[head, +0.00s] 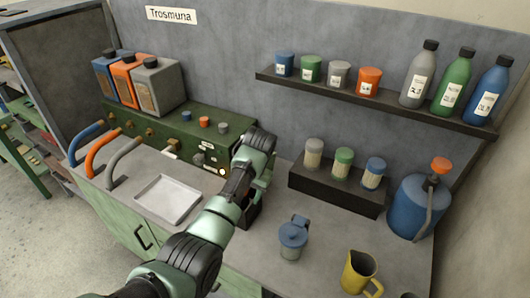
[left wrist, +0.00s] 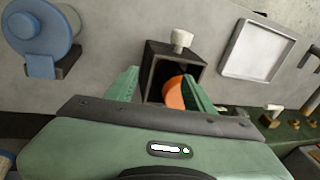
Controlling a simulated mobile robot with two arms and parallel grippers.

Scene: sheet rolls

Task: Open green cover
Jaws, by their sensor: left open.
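I cannot tell for certain which thing is the green cover. A jar with a green lid (head: 343,161) stands in the middle of a dark block, and a green jar (head: 311,68) stands on the shelf. In the left wrist view my left gripper (left wrist: 160,78) has its two green fingers spread wide and nothing is clasped between them. They hang by a dark open-topped box (left wrist: 153,62) with an orange round thing (left wrist: 173,92) inside and a pale knob (left wrist: 181,38) at its rim. In the head view my arm hides the fingertips and much of the box. My right gripper is not seen.
A white tray (head: 168,201) lies on the counter left of my arm. A green control unit (head: 178,133) with knobs stands behind it.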

